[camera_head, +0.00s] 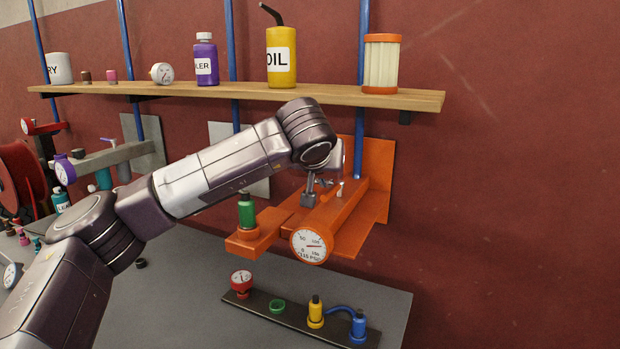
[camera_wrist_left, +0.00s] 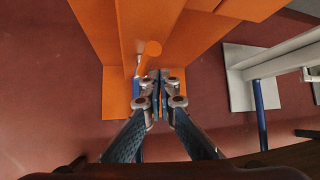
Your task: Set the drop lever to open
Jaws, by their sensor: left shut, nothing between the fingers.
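An orange chassis extension (camera_head: 350,220) sticks out from the wall, with a round dial gauge (camera_head: 311,245) on its front end. A small pale lever-like part (camera_head: 340,188) stands on its top; I cannot tell for sure that it is the drop lever, nor its setting. My left gripper (camera_head: 308,200) is shut and empty, just left of this part, over the orange body. My right gripper is not in view.
A green bottle (camera_head: 246,212) stands on the orange side arm. A wooden shelf (camera_head: 200,90) above holds a yellow oil can (camera_head: 281,58) and other items. A dark strip (camera_head: 290,318) with fittings lies on the grey table (camera_head: 190,300). Grey brackets (camera_head: 110,155) are at left.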

